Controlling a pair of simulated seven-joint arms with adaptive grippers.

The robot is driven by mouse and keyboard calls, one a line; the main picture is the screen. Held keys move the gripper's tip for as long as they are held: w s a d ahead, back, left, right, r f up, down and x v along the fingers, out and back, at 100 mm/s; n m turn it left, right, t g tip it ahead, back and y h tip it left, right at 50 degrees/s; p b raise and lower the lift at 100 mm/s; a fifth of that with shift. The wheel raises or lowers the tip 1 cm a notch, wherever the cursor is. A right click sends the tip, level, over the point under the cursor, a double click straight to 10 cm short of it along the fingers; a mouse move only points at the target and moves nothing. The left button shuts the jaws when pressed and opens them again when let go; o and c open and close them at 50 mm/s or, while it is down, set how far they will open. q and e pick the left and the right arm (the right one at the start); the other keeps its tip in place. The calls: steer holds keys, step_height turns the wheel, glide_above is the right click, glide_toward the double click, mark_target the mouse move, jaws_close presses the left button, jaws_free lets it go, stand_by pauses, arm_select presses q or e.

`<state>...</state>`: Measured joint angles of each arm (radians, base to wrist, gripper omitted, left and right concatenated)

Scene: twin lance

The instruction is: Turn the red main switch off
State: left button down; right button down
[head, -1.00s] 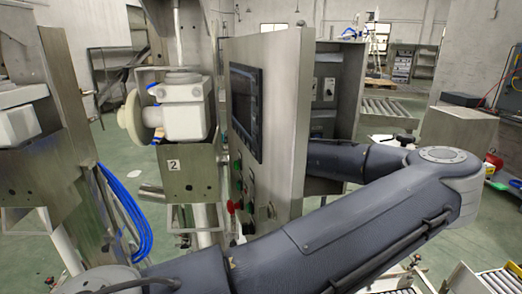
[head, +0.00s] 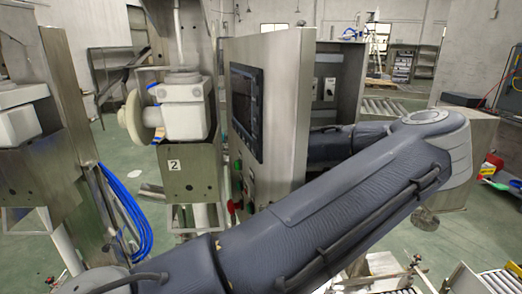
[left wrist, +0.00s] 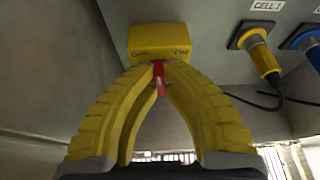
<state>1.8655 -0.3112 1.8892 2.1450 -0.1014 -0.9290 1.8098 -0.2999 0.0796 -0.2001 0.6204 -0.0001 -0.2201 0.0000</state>
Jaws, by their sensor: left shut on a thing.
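The red main switch (left wrist: 159,84) shows in the left wrist view as a narrow red handle in front of a yellow box (left wrist: 160,40) on a grey panel. My left gripper (left wrist: 158,70) has its yellow fingertips closed together on the red handle, just below the box. The fingers hide much of the handle, so its exact angle is hard to tell. In the head view my left arm reaches behind the steel cabinet (head: 285,95), which hides the gripper and the switch. My right gripper is in neither view.
In the left wrist view a yellow plug (left wrist: 260,55) and a blue plug (left wrist: 311,42) sit right of the switch, with a black cable (left wrist: 255,103) hanging near the fingers. In the head view a screen (head: 246,110) faces left on the cabinet.

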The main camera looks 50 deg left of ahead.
arm_select(q)
steer(key=c, duration=1.5)
jaws_free()
